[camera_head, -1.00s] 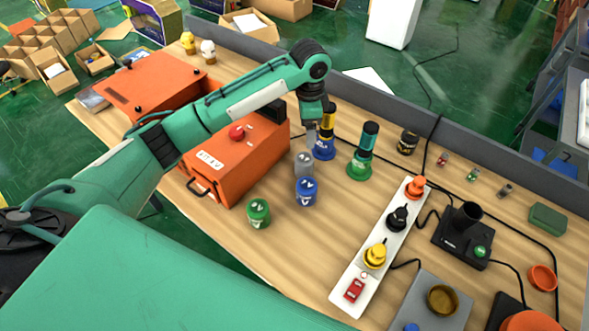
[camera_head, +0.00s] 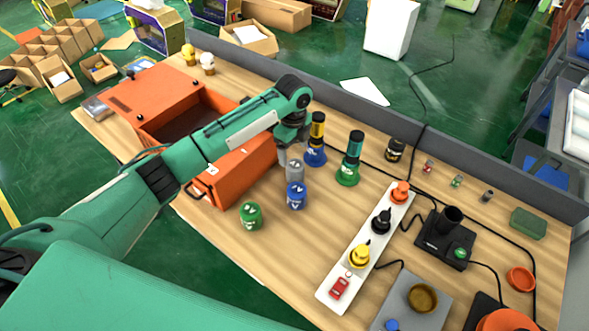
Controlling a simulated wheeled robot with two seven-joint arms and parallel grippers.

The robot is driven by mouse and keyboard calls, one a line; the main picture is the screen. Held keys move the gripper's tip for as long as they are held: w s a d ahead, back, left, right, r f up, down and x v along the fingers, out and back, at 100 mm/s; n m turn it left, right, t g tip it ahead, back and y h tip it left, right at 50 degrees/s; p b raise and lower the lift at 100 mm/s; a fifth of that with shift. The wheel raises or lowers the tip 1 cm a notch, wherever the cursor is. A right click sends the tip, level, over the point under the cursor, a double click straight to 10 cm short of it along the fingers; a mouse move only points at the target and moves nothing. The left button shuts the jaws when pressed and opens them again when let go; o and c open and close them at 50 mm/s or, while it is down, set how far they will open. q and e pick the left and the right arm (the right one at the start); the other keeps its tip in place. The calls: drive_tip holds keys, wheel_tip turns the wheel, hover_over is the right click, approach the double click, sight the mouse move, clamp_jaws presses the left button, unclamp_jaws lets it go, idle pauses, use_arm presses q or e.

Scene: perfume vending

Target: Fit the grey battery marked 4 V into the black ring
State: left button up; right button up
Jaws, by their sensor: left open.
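The grey battery (camera_head: 294,172) stands upright on the table, directly behind the blue battery (camera_head: 297,196). Its number is too small to read. My left gripper (camera_head: 283,153) is open, pointing down just behind and left of the grey battery; I cannot tell whether they touch. The fingers are partly hidden. A black ring-shaped base (camera_head: 381,222) with a dark cone sits on the white strip (camera_head: 337,273), between an orange base (camera_head: 400,193) and a yellow one (camera_head: 359,256). I cannot tell for sure that it is the black ring meant. My right gripper is not in view.
An open orange box (camera_head: 240,172) stands left of the gripper, partly behind my arm. A green battery (camera_head: 250,216) stands in front. Tall pieces on blue (camera_head: 315,155) and green (camera_head: 347,174) bases stand behind. A black device (camera_head: 445,240) and cables lie right.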

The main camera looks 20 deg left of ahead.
sight(295, 164)
use_arm(q)
wheel_tip(295, 164, down, 2)
drive_tip(key=shift+f, duration=0.2)
drive_tip(key=shift+d+f+p, duration=0.1)
drive_tip(key=shift+f+p, duration=0.2)
drive_tip(key=shift+p, duration=0.2)
drive_tip(key=f+p, duration=0.1)
drive_tip(key=f, duration=0.2)
drive_tip(key=shift+d+f+p, duration=0.2)
drive_tip(key=shift+p, duration=0.2)
drive_tip(key=shift+w+f, duration=0.1)
drive_tip(key=shift+f, duration=0.5)
drive_tip(key=c, duration=1.5)
drive_tip(key=shift+o, duration=0.2)
drive_tip(key=shift+r, duration=0.1)
